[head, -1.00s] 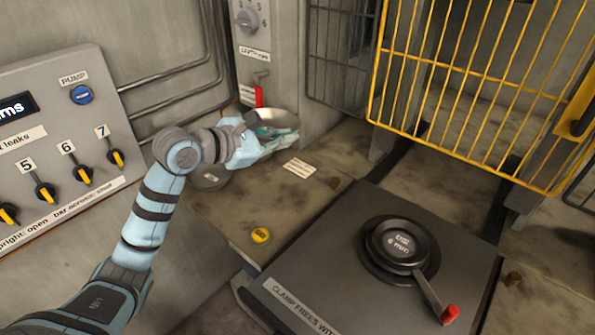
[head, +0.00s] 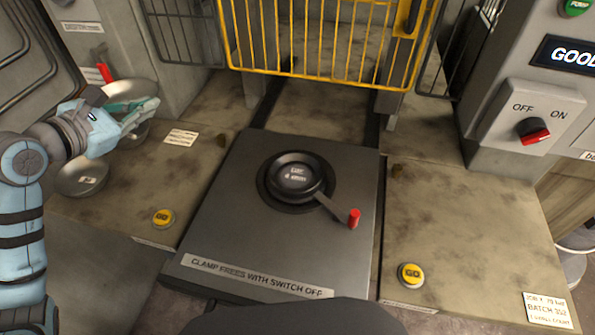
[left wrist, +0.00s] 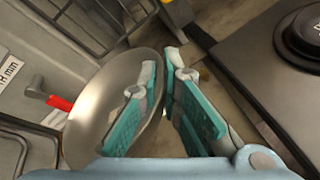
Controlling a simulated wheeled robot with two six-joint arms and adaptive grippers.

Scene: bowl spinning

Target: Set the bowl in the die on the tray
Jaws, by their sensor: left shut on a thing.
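A shiny metal bowl (head: 122,92) is held tilted above the left bench. My left gripper (head: 140,108) is shut on its rim. In the left wrist view the bowl (left wrist: 98,100) shows its broad side, with its rim between the teal pads of the gripper (left wrist: 168,95). The die (head: 297,180) is a black round cup in a dark ring, with a small label whose words I cannot read surely. It sits on the dark grey tray (head: 230,225), well right of the bowl. The die's edge also shows in the left wrist view (left wrist: 305,30). My right gripper is out of view.
Another shallow metal dish (head: 82,180) is on the left bench. A red-tipped clamp lever (head: 354,217) sticks out beside the die. A raised yellow cage gate (head: 320,50) is behind the tray. Yellow GO buttons (head: 163,218) flank it. A red switch (head: 533,130) is at right.

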